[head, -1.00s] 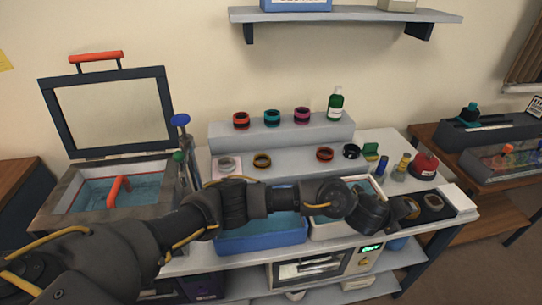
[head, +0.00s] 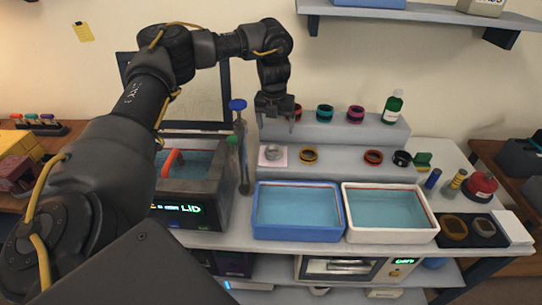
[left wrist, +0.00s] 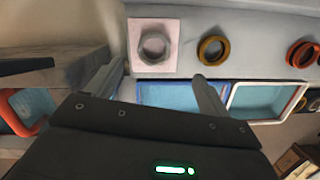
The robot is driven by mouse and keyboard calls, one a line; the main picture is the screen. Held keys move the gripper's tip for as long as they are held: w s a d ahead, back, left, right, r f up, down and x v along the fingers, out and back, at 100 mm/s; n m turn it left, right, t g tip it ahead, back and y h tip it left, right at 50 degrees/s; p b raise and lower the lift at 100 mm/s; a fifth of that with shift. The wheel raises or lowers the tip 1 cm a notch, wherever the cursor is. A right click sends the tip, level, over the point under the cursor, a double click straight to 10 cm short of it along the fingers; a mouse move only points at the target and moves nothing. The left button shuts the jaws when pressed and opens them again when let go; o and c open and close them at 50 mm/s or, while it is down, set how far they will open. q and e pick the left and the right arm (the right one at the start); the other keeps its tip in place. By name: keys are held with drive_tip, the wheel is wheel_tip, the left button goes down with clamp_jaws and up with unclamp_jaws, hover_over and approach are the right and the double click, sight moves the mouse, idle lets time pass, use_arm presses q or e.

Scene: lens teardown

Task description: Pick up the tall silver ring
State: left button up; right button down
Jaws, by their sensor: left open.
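The silver ring (head: 273,152) sits on a pale pink square pad (head: 264,161) at the left of the lower grey step. It also shows in the left wrist view (left wrist: 153,46) on its pad (left wrist: 140,64), just beyond the fingertips. My left gripper (head: 277,122) is open and empty, pointing down above the silver ring. In the left wrist view the fingers (left wrist: 159,74) are spread apart, with the ring in line with the gap between them. How far the gripper is above the ring is hard to tell. My right gripper is not in view.
A gold-brown ring (head: 308,155) lies right of the silver ring; a red-orange ring (head: 373,157) is further along. Teal (head: 324,114) and magenta (head: 355,114) rings stand on the upper step behind. Blue (head: 300,233) and white (head: 392,236) water-filled trays lie in front.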

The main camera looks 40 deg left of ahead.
use_arm(q)
drive_tip(key=a, duration=0.1)
drive_tip(key=p, duration=0.1)
hover_over(273, 148)
drive_tip(key=s+d, duration=0.2)
drive_tip(key=f, duration=0.5)
drive_tip(key=shift+s+a+f, duration=0.15)
drive_tip(key=shift+s+f, duration=0.05)
drive_tip(key=shift+f, duration=0.1)
drive_tip(key=shift+f+p, duration=0.55)
drive_tip(key=shift+p, duration=0.1)
drive_tip(key=f, duration=0.1)
drive_tip(key=f+p, duration=0.1)
drive_tip(key=f, duration=0.1)
drive_tip(key=shift+w+f, duration=0.2)
drive_tip(key=shift+f, duration=0.35)
drive_tip(key=c, duration=1.1)
